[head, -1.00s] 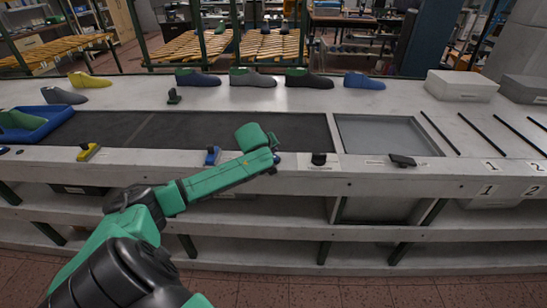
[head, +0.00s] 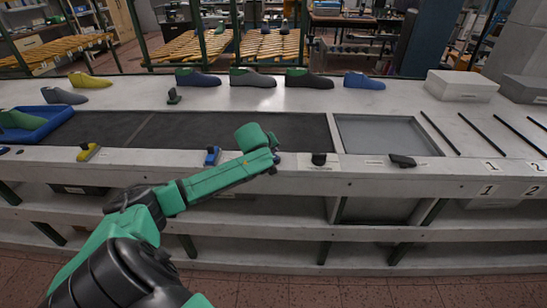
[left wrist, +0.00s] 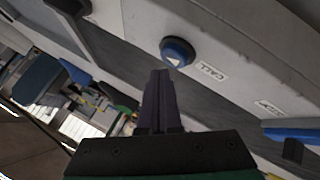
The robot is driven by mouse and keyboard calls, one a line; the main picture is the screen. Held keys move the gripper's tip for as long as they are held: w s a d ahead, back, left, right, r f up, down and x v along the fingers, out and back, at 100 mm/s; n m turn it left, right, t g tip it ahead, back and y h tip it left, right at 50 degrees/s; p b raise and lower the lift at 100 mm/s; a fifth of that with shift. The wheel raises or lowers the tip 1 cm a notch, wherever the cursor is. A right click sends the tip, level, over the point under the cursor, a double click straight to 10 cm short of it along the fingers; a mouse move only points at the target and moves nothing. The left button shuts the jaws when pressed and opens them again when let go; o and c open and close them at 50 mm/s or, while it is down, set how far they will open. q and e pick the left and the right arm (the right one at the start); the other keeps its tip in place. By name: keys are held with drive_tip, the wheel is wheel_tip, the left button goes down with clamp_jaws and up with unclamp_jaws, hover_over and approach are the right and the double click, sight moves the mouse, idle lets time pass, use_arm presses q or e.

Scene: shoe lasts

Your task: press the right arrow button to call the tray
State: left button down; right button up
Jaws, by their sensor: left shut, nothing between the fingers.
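A round blue button (left wrist: 177,52) with a white arrow on its face shows in the left wrist view, set in the pale bench front beside a label reading CALL. My left gripper (left wrist: 160,73) is shut and empty, with its dark fingertips just below and slightly left of the button in that view. Whether they touch it, I cannot tell. In the head view my left gripper (head: 274,154) is over the bench's front ledge. The blue tray (head: 62,115) is at the far left of the dark conveyor, with a green shoe last (head: 18,119) in it. My right gripper is out of view.
The dark conveyor (head: 200,133) is bare to the right of the tray, up to a grey recessed panel (head: 385,135). Several shoe lasts (head: 252,78) stand behind the conveyor.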

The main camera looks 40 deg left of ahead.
use_arm(q)
drive_tip(key=shift+f, duration=0.4)
